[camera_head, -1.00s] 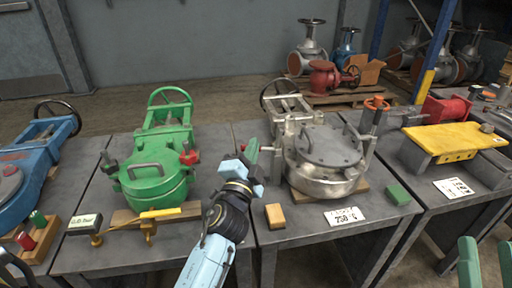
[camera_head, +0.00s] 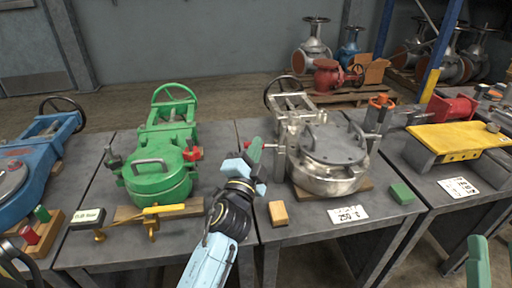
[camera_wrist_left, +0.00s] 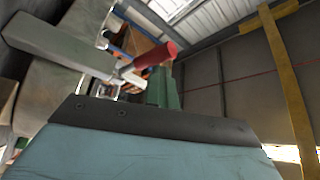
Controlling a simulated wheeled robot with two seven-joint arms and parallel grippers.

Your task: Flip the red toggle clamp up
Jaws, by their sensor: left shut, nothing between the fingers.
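A red clamp handle (camera_head: 192,153) sits on the right side of the green valve (camera_head: 160,180) in the head view. A dark handle is on that valve's left side. My left gripper (camera_head: 254,150) is shut and empty, pointing up between the green valve and the silver valve (camera_head: 325,175), close to the silver valve's left side. In the left wrist view its green fingers (camera_wrist_left: 165,88) are together, and a red cylindrical handle (camera_wrist_left: 150,57) shows beyond them; I cannot tell which clamp it belongs to. My right gripper (camera_head: 494,264) is at the bottom right corner, its fingers apart.
An orange-topped post (camera_head: 381,101) stands at the silver valve's right. An orange block (camera_head: 278,213), a white label (camera_head: 347,214) and a green block (camera_head: 402,193) lie along the table front. A yellow bar (camera_head: 164,208) is before the green valve. A yellow plate (camera_head: 455,140) is at right.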

